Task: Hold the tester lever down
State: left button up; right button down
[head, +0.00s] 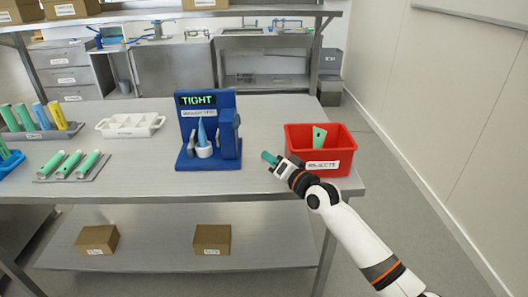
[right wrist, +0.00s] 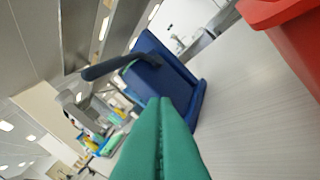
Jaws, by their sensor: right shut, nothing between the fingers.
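The blue tester (head: 212,158) stands on the steel table, with its display reading TIGHT in green. A blue pointed tube (head: 202,132) stands nose up in the white cup (head: 204,152) on it. A dark lever (right wrist: 108,68) sticks out from the tester's blue body (right wrist: 160,66) in the right wrist view. My right gripper (head: 270,158) is to the right of the tester, apart from it, between it and the red bin. Its green fingers (right wrist: 160,142) are shut together with nothing between them. My left gripper is not in view.
The red rejects bin (head: 322,168) holds a light green tube (head: 319,137), just right of my right gripper. A white tray (head: 130,126) is left of the tester. The table front before the tester is clear.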

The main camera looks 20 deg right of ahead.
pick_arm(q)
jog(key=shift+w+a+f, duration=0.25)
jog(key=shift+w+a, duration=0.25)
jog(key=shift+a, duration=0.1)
pick_arm(e)
jog(key=f+v, duration=0.1)
jog(key=v, duration=0.5)
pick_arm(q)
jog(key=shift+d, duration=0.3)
pick_arm(e)
jog(key=shift+s, duration=0.15)
